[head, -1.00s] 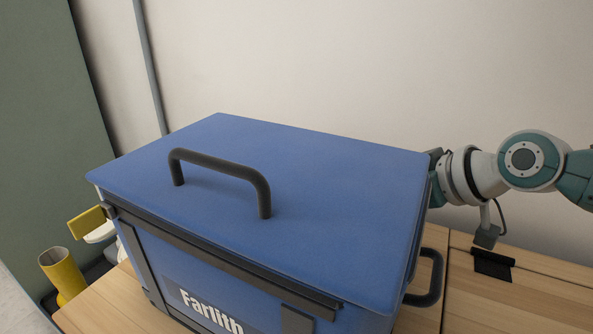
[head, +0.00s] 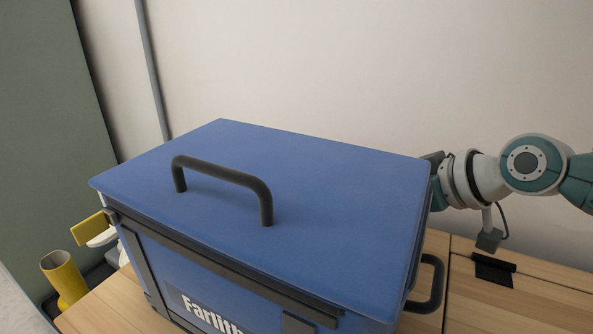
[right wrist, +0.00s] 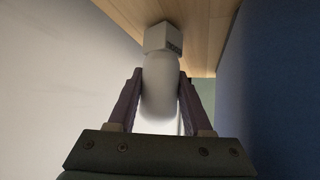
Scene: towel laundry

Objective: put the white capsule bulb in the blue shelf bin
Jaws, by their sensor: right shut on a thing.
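The white capsule bulb (right wrist: 160,90) shows in the right wrist view, a rounded white body with a squarish pale base (right wrist: 162,38) at its far end. My right gripper (right wrist: 158,95) is shut on it, with one dark finger on each side. In the head view my right arm comes in from the right, and its gripper and the bulb are hidden behind a large blue lidded box (head: 310,165). I see no open blue shelf bin, and cannot tell whether this box is it. My left gripper is not in view.
The box, lettered "Farlith", has a dark lid handle (head: 222,176) and stands on a wooden surface (head: 465,310). A yellow tube (head: 64,275) and a yellow block (head: 88,229) are at the left. In the right wrist view a blue surface (right wrist: 275,80) is close on the right.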

